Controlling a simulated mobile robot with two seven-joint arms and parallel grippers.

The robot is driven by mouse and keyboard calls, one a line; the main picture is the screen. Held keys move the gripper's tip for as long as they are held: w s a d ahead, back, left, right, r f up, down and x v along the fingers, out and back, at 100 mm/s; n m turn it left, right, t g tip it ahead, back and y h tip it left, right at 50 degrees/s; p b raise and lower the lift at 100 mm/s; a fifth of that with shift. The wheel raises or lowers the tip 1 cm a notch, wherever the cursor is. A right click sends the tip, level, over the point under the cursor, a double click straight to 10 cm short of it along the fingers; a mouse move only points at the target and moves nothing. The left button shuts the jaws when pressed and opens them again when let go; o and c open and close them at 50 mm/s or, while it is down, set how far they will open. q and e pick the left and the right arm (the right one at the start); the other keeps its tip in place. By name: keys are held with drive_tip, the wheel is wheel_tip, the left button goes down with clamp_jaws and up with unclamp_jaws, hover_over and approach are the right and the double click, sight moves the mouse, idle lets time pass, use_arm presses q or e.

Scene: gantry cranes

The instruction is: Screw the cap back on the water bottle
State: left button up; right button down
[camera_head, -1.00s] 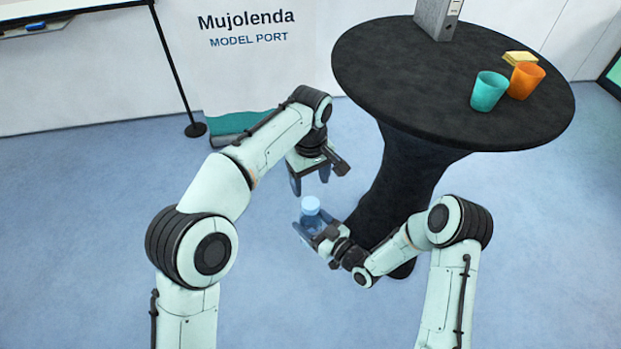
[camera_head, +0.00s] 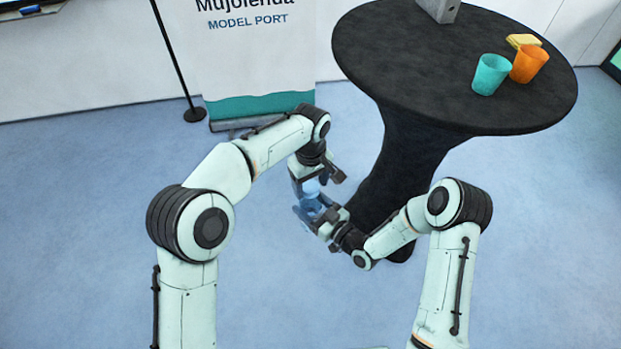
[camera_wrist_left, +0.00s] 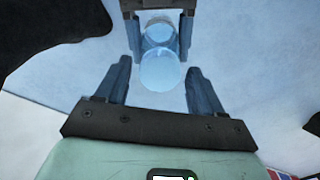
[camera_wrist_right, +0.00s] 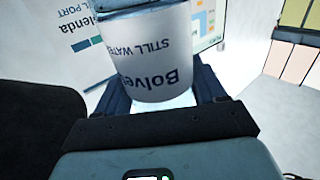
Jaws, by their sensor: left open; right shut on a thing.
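A clear blue water bottle (camera_head: 311,206) with a white label (camera_wrist_right: 157,62) is shut in my right gripper (camera_head: 314,213), held in the air beside the table's black cloth. Its light blue cap (camera_wrist_left: 161,70) sits at the bottle's top; how firmly it sits I cannot tell. My left gripper (camera_head: 309,181) is open right above the bottle. In the left wrist view its two fingers (camera_wrist_left: 159,76) stand on either side of the cap with gaps. Beyond it, the right gripper's fingers flank the bottle. In the head view the left gripper partly hides the cap.
A round table with a black cloth (camera_head: 430,75) stands at the right, with a teal cup (camera_head: 490,74), an orange cup (camera_head: 529,64), a yellow block (camera_head: 523,40) and a grey binder (camera_head: 438,10). A banner (camera_head: 255,60) stands behind. The floor is clear.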

use_arm(q)
drive_tip(key=c, duration=1.1)
drive_tip(key=m, duration=0.8)
drive_tip(key=shift+m, duration=0.3)
drive_tip(key=m, duration=0.4)
drive_tip(key=shift+m, duration=0.4)
drive_tip(key=m, duration=0.4)
drive_tip(key=shift+m, duration=0.3)
drive_tip(key=o, duration=1.2)
drive_tip(key=shift+o, duration=0.2)
